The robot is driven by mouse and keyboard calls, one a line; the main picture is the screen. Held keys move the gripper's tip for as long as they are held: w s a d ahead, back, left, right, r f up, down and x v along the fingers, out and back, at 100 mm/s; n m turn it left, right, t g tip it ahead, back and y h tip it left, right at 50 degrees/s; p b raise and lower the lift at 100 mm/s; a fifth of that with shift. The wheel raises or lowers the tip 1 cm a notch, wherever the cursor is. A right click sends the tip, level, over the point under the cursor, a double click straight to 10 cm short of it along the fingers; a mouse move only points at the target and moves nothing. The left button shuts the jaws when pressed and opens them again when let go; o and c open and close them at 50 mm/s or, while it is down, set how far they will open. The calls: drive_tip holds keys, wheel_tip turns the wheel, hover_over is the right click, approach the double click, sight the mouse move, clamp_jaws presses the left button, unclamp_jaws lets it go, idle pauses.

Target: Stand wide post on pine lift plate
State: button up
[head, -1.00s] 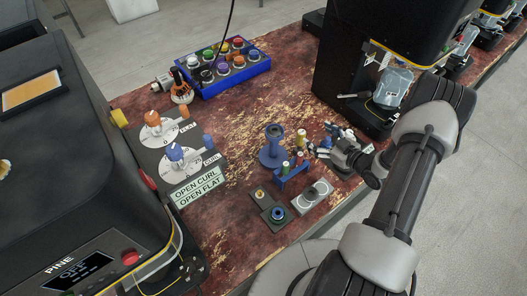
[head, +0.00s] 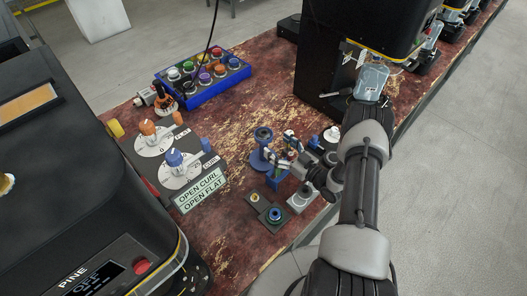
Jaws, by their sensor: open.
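My gripper (head: 284,151) is open, with its fingers around or just above the small posts in the blue rack (head: 273,181). The posts are mostly hidden by the fingers, and I cannot tell which is the wide post or whether the fingers touch one. The black machine marked PINE (head: 75,215) fills the left side, its display reading OFF. I cannot make out its lift plate in the head view.
A blue flanged stand (head: 262,156) is just left of my gripper. Dark blocks with rings (head: 266,209) and a grey block (head: 303,199) lie in front. Dial panel (head: 173,160) and blue tray of coloured knobs (head: 208,82) stand left. Another black machine (head: 335,60) is behind.

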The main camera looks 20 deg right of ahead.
sight(271, 140)
drive_tip(key=shift+b+x, duration=0.55)
drive_tip(key=shift+x, duration=2.6)
drive_tip(key=shift+f, duration=0.1)
drive_tip(key=c, duration=1.3)
drive_tip(key=shift+c, duration=1.4)
